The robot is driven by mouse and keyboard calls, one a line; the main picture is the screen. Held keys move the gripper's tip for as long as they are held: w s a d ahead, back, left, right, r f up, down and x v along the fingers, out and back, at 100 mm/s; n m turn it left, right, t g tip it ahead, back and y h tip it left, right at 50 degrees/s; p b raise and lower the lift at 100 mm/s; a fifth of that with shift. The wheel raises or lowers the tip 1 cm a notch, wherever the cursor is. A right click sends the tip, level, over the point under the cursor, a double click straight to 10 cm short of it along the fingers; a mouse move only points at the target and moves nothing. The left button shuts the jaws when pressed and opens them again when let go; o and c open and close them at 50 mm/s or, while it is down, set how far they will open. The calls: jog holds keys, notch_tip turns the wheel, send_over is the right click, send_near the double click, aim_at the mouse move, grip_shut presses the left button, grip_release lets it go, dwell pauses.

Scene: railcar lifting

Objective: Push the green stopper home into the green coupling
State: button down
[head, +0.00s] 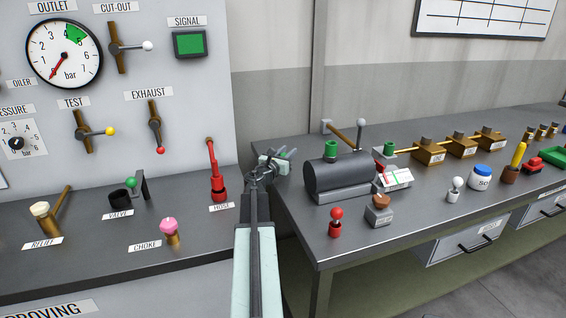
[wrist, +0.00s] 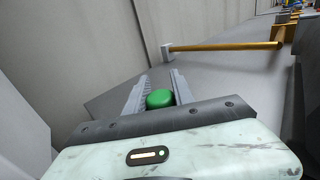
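My gripper (head: 286,154) is over the left end of the right-hand bench, left of the black cylinder. In the wrist view, the rounded top of the green stopper (wrist: 160,98) sits between the two fingers, which close against its sides. In the head view the fingers mostly hide it. Two green fittings show in the head view: one (head: 331,150) stands behind the black cylinder, and another (head: 389,150) is at the end of a brass pipe. I cannot tell for certain which is the coupling. The held stopper is apart from both.
The black cylinder (head: 348,173) stands on a grey base right of my gripper. A lever with a brass rod (head: 342,135) lies behind it. A red-knobbed part (head: 336,223) and a brown-knobbed block (head: 379,211) stand in front. The red nozzle (head: 217,178) is left of my arm.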

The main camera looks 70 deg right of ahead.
notch_tip(320, 180, up, 10)
jog(key=p, duration=1)
jog(key=s+a+r+m+g+y+p, duration=0.1)
jog(key=s+a+r+m+g+p, duration=0.2)
jog(key=s+r+p, duration=0.4)
jog(key=s+a+r+m+g+y+p, duration=0.2)
jog(key=s+r+p, duration=0.6)
jog(key=s, duration=0.5)
jog(key=a+m+g, duration=0.1)
jog(key=a+g, duration=0.1)
jog(key=g, duration=0.1)
jog(key=shift+a+r+g+p, duration=0.2)
jog(key=shift+r+g+p, duration=0.1)
jog(key=shift+g, duration=0.1)
notch_tip(320, 180, down, 6)
jog(key=b, duration=0.6)
jog(key=shift+f+b, duration=1.95)
jog(key=c, duration=1)
grip_release()
